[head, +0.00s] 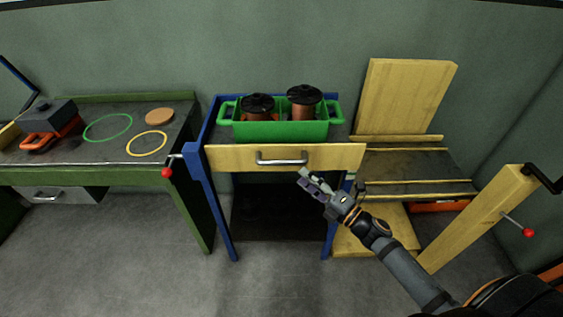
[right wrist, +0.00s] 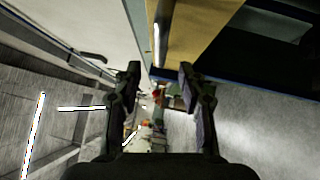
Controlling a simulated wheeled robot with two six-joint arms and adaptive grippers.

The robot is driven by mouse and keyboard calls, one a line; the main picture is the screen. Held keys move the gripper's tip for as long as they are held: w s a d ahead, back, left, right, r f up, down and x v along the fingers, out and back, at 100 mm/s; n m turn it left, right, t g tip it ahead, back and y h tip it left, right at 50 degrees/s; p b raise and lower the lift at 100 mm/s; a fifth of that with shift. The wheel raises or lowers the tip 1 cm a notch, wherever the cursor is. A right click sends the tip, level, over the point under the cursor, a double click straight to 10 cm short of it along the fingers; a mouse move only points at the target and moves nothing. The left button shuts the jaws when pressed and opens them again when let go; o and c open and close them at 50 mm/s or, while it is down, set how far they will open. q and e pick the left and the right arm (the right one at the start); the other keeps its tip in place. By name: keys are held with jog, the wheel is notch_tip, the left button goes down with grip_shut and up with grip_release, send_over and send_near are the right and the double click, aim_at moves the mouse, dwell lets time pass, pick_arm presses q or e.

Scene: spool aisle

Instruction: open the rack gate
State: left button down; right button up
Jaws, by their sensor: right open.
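The rack gate (head: 230,158) is a pale wooden board across the front of a blue-framed rack (head: 196,160), and it looks shut. A silver bar handle (head: 283,161) sits at its middle. My right gripper (head: 304,178) is open and empty, just below and right of the handle, apart from it. In the right wrist view the gripper (right wrist: 160,78) has its fingers spread, with the wooden board (right wrist: 190,35) above them. A red-knobbed lever (head: 167,172) sticks out at the rack's left post. My left gripper is out of view.
A green crate (head: 280,130) with two copper spools stands on the rack behind the gate. A green-framed bench (head: 90,175) is close on the left. A wooden stand (head: 480,217) with a red knob stands at right. The floor in front is clear.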

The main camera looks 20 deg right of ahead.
aim_at(285, 162)
jog(key=p+x, duration=0.2)
jog(key=x, duration=0.7)
jog(key=shift+f, duration=0.1)
grip_shut()
